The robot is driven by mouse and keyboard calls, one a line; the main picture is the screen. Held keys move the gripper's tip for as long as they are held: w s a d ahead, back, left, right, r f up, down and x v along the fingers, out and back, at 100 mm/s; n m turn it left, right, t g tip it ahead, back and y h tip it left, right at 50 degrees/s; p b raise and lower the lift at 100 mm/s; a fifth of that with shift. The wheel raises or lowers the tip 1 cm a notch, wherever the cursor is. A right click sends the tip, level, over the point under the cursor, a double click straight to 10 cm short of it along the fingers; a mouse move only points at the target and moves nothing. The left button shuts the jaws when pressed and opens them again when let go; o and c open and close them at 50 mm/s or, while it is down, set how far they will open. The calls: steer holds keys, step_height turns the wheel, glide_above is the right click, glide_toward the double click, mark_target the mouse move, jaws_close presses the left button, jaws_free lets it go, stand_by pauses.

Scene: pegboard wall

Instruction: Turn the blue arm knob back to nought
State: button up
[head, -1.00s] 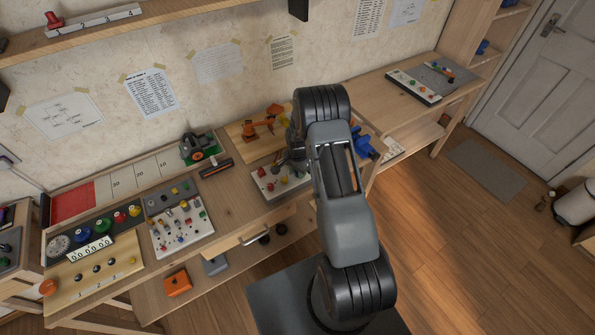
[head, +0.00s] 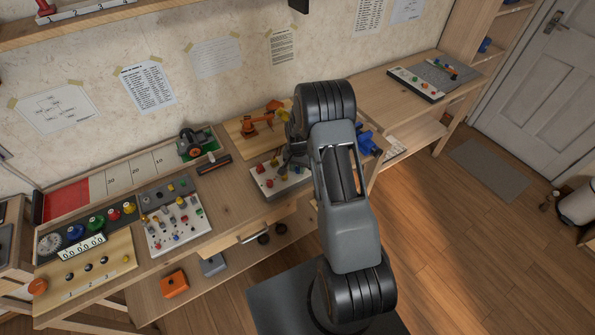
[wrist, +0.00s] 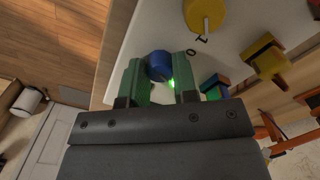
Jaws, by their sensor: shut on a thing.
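The blue knob (wrist: 159,64) stands on a white panel (wrist: 130,35) in the wrist view. The green fingers of my gripper (wrist: 160,80) are on both sides of it, shut on it. Printed figures, a 0 and a 1, show on the panel just right of the knob. I cannot make out a pointer on the knob. A small green light glows between the fingers. In the head view the panel (head: 296,181) lies on the bench, and my arm hides the knob and most of my gripper.
A button panel (head: 178,222) lies to the left.

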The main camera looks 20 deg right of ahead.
mark_target(298, 168)
steer(key=n+b, duration=0.2)
steer(key=n, duration=0.1)
steer(key=shift+f+n, duration=0.15)
steer(key=shift+n, duration=0.25)
steer(key=n+b, duration=0.2)
steer(key=n, duration=0.1)
steer(key=shift+n, duration=0.3)
steer(key=n+b, duration=0.2)
steer(key=n, duration=0.4)
steer(key=shift+b, duration=0.35)
steer(key=shift+r+n, duration=0.2)
steer(key=shift+n, duration=0.1)
steer(key=o, duration=0.9)
steer(key=shift+o, duration=0.2)
step_height(298, 168, up, 14)
steer(key=shift+a+b, duration=0.15)
steer(key=shift+b, duration=0.15)
